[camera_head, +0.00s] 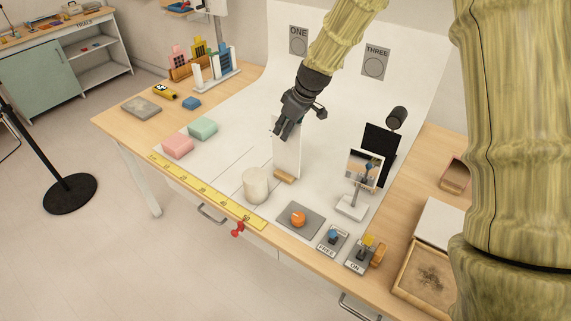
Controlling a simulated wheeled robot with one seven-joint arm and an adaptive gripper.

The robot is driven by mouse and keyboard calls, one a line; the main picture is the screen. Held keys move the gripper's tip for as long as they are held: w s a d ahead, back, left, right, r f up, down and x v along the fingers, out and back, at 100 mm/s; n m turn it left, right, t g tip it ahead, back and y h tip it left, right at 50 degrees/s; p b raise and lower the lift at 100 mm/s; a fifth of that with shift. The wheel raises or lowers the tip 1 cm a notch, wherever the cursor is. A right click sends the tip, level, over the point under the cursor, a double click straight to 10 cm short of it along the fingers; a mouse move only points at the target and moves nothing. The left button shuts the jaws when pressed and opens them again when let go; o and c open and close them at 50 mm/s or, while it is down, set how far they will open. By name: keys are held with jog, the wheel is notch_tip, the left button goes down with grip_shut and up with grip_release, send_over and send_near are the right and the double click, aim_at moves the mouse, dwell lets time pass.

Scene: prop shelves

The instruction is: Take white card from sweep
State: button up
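The white card (287,156) stands upright on the white sweep (236,155), with a small wooden block (285,178) at its foot. My gripper (283,132) points down at the card's upper part and covers its top edge. The fingers are dark and small in this view. I cannot tell whether they touch the card, or whether they are open or shut.
A white cylinder (255,185) stands in front of the card. A small mirror-like panel on a stand (352,205) and a black panel (379,145) are at right. Pink (177,146) and green (203,128) blocks lie left. An orange button (298,219) and switches line the front.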

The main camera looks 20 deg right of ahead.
grip_shut()
